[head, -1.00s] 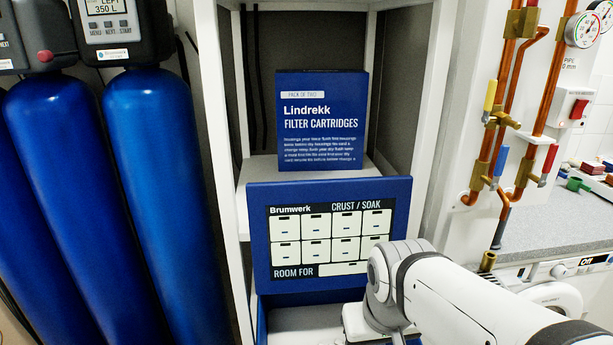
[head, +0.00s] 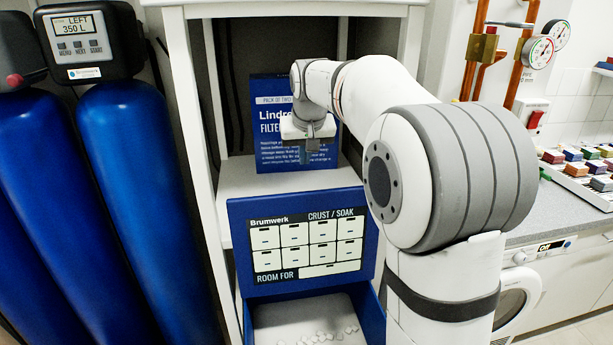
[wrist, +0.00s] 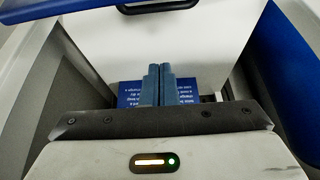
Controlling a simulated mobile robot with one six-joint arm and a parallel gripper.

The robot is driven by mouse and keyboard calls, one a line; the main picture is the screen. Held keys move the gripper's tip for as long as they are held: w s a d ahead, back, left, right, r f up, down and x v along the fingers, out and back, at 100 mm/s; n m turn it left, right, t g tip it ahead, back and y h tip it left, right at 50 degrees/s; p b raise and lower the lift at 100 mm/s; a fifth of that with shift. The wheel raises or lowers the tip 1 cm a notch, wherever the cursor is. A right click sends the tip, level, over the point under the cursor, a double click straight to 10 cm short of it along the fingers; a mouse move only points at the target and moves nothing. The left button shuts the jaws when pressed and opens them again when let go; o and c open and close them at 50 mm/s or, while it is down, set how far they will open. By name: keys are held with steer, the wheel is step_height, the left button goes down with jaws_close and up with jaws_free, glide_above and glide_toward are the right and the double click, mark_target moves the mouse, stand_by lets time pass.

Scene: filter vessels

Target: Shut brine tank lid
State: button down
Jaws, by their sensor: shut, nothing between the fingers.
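The brine tank (head: 373,318) is a blue box low in the head view, open at the top, with white salt pieces (head: 320,338) inside. Its blue lid (head: 377,200) stands raised at the back, its labelled face towards me. My gripper (head: 303,153) is above the lid's top edge, in front of the cartridge box, and apart from the lid in the picture. In the wrist view my gripper's blue-grey fingers (wrist: 158,84) are together with nothing between them. A blue panel (wrist: 50,8) at the top left there may be the lid; I cannot tell.
A blue filter cartridge box (head: 275,160) stands on the white shelf (head: 240,180) behind the lid. White cabinet posts (head: 195,120) flank the tank. Blue cylinders (head: 145,190) stand left. Pipes and a counter (head: 545,215) are right. My arm covers the right post.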

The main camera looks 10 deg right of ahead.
steer(key=p+x, duration=0.2)
steer(key=x, duration=0.8)
steer(key=s, duration=0.4)
